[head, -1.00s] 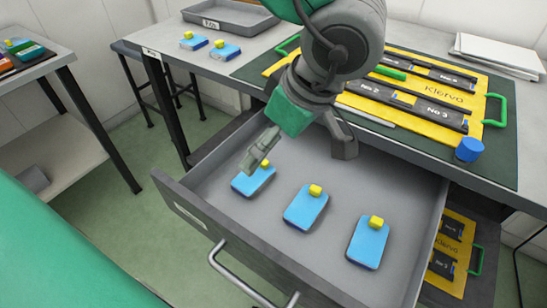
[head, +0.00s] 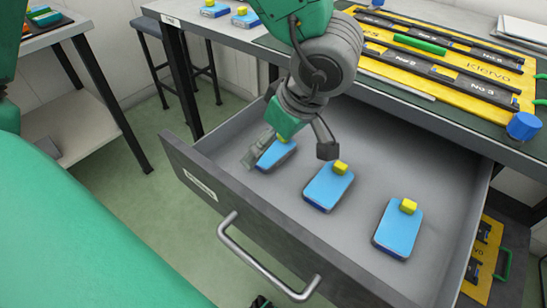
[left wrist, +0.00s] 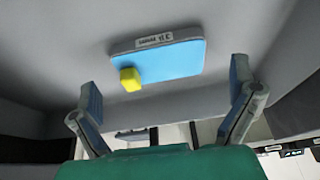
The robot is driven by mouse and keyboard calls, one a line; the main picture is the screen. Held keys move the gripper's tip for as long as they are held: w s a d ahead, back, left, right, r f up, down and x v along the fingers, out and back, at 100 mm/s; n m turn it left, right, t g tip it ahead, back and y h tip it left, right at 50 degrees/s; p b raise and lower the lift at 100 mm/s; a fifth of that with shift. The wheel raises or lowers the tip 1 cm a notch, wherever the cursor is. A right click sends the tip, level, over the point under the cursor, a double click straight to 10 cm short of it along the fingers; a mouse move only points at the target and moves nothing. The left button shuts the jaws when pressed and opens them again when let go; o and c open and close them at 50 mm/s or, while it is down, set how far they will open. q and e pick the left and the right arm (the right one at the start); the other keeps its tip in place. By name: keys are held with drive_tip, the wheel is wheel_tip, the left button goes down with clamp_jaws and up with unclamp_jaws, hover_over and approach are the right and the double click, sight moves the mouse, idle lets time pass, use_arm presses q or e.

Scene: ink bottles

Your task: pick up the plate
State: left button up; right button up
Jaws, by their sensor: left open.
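Three blue plates with yellow knobs lie in the open grey drawer: a left one (head: 281,155), a middle one (head: 328,190) and a right one (head: 398,232). My left gripper (head: 290,152) is open and empty, pointing down over the left plate. One finger covers part of that plate's left side, and the other finger hangs to its right, above the drawer floor. In the left wrist view, a blue plate (left wrist: 172,60) with a yellow knob (left wrist: 130,79) and a white label lies ahead between the spread fingers (left wrist: 168,100), apart from them. My right gripper is not seen.
The drawer (head: 205,185) has raised walls and a metal front handle (head: 262,262). The worktop above holds a yellow Klervo board (head: 475,75), a blue cylinder (head: 523,126) and two more blue plates (head: 214,9). Drawer floor around the right plate is clear.

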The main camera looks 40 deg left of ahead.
use_arm(q)
drive_tip(key=shift+x, duration=1.1)
drive_tip(key=shift+r, duration=0.2)
drive_tip(key=shift+d, duration=0.25)
drive_tip(key=c, duration=1.3)
drive_tip(key=shift+a, duration=0.1)
